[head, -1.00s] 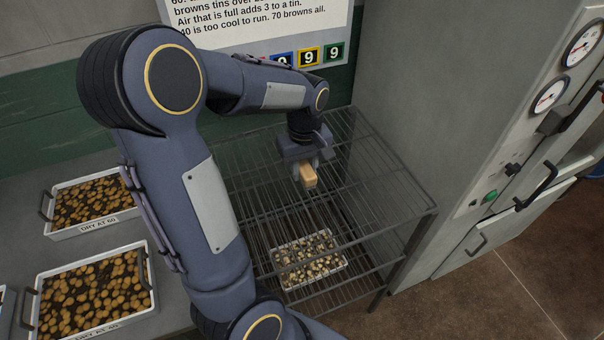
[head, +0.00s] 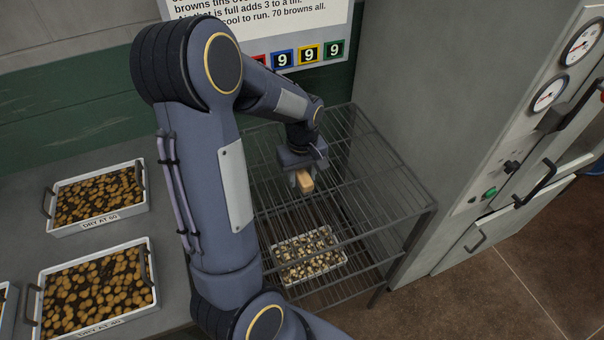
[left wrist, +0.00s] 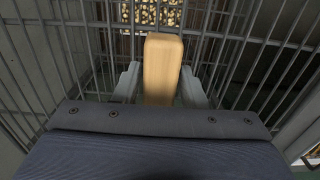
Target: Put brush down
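The brush shows as a pale wooden block (head: 305,182), with its bristles not visible. My left gripper (head: 302,180) is shut on it and holds it over the wire rack (head: 420,208). In the left wrist view the wooden brush (left wrist: 163,68) sticks out between the two grey fingers (left wrist: 160,88), with the rack's wires beyond it. I cannot tell whether the brush touches the wires. My right gripper is not in view.
A white tray of small pale pieces (head: 308,256) sits lower in the rack. A grey cabinet with gauges (head: 470,150) stands right of the rack.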

